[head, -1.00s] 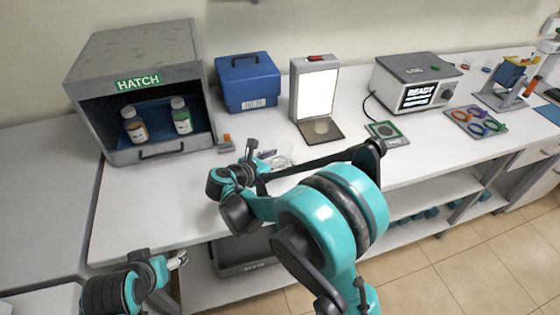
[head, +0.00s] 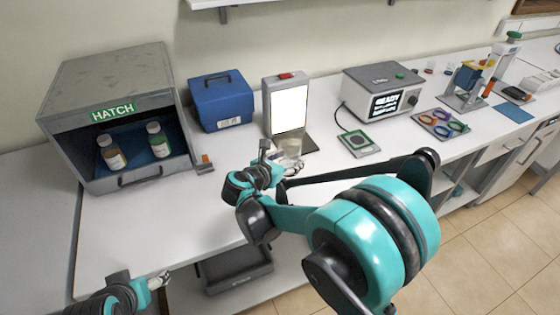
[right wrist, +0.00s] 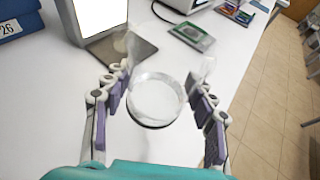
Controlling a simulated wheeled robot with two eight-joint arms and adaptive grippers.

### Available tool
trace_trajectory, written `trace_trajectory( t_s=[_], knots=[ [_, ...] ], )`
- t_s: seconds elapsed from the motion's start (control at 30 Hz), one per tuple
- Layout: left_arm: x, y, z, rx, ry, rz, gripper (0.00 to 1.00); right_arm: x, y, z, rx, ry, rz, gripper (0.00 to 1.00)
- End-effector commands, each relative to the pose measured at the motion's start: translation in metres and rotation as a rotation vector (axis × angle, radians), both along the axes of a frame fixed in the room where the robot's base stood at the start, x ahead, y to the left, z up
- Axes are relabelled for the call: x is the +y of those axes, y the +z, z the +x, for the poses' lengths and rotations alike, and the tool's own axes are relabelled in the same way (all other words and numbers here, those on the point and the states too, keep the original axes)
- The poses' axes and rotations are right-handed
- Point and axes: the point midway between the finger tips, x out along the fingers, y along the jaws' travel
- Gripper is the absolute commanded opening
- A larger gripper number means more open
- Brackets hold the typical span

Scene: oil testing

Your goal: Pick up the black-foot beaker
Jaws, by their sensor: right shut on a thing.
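The clear glass beaker with a dark ring at its foot (right wrist: 157,100) is between the fingers of my right gripper (right wrist: 160,90) in the right wrist view. In the head view my right gripper (head: 289,166) is in front of the light panel, and the glass there is faint and partly hidden. My left gripper (head: 160,281) is low at the left, away from the beaker; its fingers are too small to read.
The light panel (head: 289,108) with its dark base plate stands just behind. A blue case (head: 222,103) and the grey hatch box (head: 110,75) with two bottles are at left. A device reading READY (head: 385,92) and a flat pad (head: 358,143) are at right. The front-left tabletop is clear.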

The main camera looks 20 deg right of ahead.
Motion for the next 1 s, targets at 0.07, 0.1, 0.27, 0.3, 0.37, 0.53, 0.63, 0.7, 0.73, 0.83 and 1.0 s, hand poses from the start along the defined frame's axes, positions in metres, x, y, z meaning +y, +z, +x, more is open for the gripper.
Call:
trace_trajectory(
  t_s=[0.07,0.1,0.27,0.3,0.37,0.53,0.63,0.7,0.73,0.83,1.0],
  knots=[
    [0.000,0.003,0.000,0.000,0.000,0.000,0.72,-0.006,0.004,-0.002,0.001,-0.002,0.000,0.22],
    [0.000,0.003,0.000,0.000,0.000,0.000,0.72,-0.008,0.006,-0.002,0.000,-0.001,0.000,0.22],
    [0.000,0.006,0.000,0.000,0.000,0.000,0.72,-0.014,0.009,-0.004,-0.001,0.000,-0.001,0.22],
    [0.000,0.006,0.000,0.000,0.000,0.000,0.72,-0.015,0.010,-0.005,0.000,-0.001,-0.001,0.22],
    [0.000,0.006,0.000,0.000,0.000,0.000,0.72,-0.017,0.011,-0.005,0.000,-0.001,-0.001,0.22],
    [0.000,0.007,0.000,0.000,0.000,0.000,0.72,-0.019,0.012,-0.006,0.000,-0.001,-0.001,0.22],
    [0.000,0.007,0.000,0.000,0.000,0.000,0.72,-0.020,0.012,-0.006,-0.001,0.000,-0.001,0.22],
    [0.000,0.007,0.000,0.000,0.000,0.000,0.72,-0.020,0.012,-0.006,-0.001,0.000,-0.001,0.22],
    [0.000,0.007,0.000,0.000,0.000,0.000,0.72,-0.020,0.012,-0.006,-0.001,0.000,-0.001,0.22],
    [0.000,0.007,0.000,0.000,0.000,0.000,0.72,-0.019,0.012,-0.006,-0.001,0.000,-0.001,0.22],
    [0.000,0.007,0.000,0.000,0.000,0.000,0.72,-0.019,0.012,-0.006,-0.001,0.000,-0.001,0.22]
  ],
)
